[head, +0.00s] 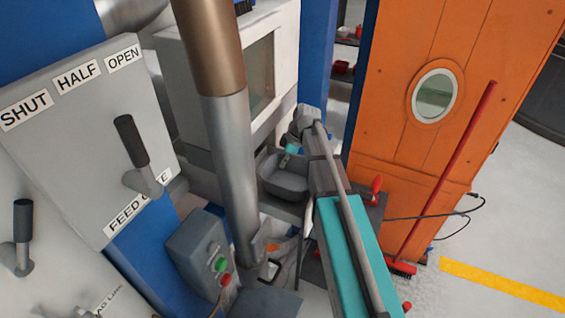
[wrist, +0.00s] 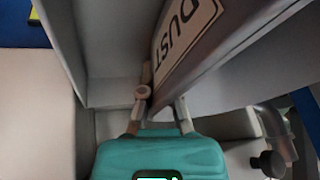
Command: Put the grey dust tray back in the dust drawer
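A grey, open-topped tray (head: 284,180) with rounded corners shows in the head view, below the pale cabinet and right of the steel pipe. My gripper (head: 291,150) is over its far rim at the end of my arm. In the wrist view a grey panel with a DUST label (wrist: 185,32) slants in front of my gripper (wrist: 160,100). One finger is on the label's side of the panel's near end, the other at its right. The right fingertip is hidden, so I cannot tell whether they touch or pinch it. The dust drawer's opening is not clear in either view.
A thick vertical pipe (head: 234,150) stands close left of the tray. Left are the lever panel (head: 85,120) and a button box (head: 203,250). An orange cabinet (head: 440,130) and a red-handled broom (head: 450,170) stand right. Bare floor (head: 510,245) lies at far right.

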